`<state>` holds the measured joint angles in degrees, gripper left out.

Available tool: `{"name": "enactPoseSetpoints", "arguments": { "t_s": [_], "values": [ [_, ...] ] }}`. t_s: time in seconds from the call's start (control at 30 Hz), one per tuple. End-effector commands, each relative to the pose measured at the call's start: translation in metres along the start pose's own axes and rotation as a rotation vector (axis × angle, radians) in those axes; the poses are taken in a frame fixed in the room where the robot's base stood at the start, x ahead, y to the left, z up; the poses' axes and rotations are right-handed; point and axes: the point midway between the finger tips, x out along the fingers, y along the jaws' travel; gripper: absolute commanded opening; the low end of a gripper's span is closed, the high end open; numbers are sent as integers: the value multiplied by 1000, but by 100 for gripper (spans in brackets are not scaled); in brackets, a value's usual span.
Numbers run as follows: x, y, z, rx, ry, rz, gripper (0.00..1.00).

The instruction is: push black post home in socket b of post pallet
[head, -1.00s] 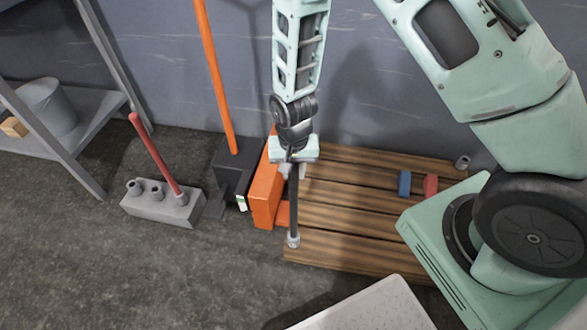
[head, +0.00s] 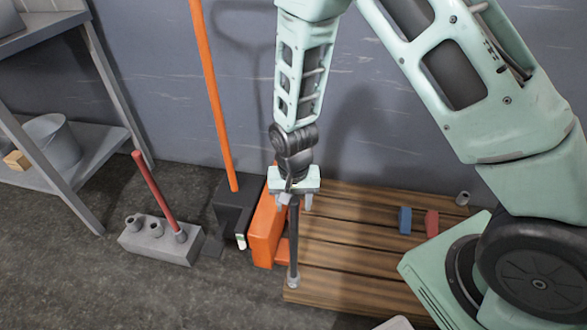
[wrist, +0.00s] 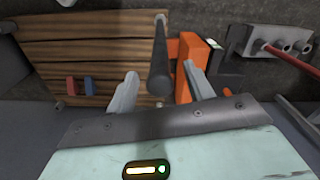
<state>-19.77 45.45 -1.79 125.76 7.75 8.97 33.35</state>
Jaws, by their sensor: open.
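The black post (head: 294,245) stands about upright in a small grey socket (head: 292,283) at the front left corner of the wooden post pallet (head: 350,290). How deep it sits, and the socket's letter, I cannot tell. My gripper (head: 295,203) is open at the post's upper end, with its fingers spread to either side. In the wrist view the post (wrist: 160,70) runs between the open fingers of my gripper (wrist: 161,76), apart from both. The post's top is partly hidden by my gripper in the head view.
An orange block (head: 265,232) stands close left of the post, beside a black box (head: 234,205) with an orange pole (head: 212,100). A blue block (head: 405,220) and a red block (head: 432,223) are on the pallet. A grey holder (head: 160,240) with a red post (head: 158,196) stands left.

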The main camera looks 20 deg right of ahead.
Motion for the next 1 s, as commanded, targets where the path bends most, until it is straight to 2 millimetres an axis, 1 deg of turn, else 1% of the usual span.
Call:
{"name": "enactPoseSetpoints", "arguments": {
  "t_s": [0.03, 0.2, 0.4, 0.5, 0.6, 0.7, 1.0],
  "values": [
    [-16, -1, -1, -1, 4, -3, 52],
    [-57, -1, -1, 0, 4, -3, 52],
    [-101, -1, -1, -2, 4, -3, 52],
    [-118, -1, 0, -2, 3, -3, 52],
    [-129, 0, 0, -2, 2, -1, 52],
    [-136, 0, 0, -1, 2, -1, 52],
    [-138, 0, 0, -1, 0, 0, 52]
  ]
}}
